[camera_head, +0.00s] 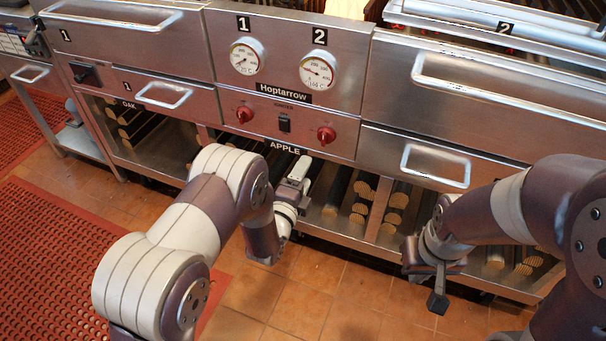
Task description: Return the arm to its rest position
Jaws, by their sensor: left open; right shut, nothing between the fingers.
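My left arm comes in from the lower left and reaches toward the front of the steel grill (290,60). My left gripper (303,172) is at the lower shelf opening under the "APPLE" label, with its fingers open. It overlaps the shelf edge in the picture, and I cannot tell whether it touches. My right arm comes in from the right edge. My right gripper (438,300) points down over the tiled floor in front of the lower shelf, shut and empty.
The lower shelf holds several logs (395,205) in compartments. Drawer handles (435,167) and red knobs (326,135) stick out from the grill front. A red perforated mat (45,240) lies at left. Tiled floor (300,300) is clear between my arms.

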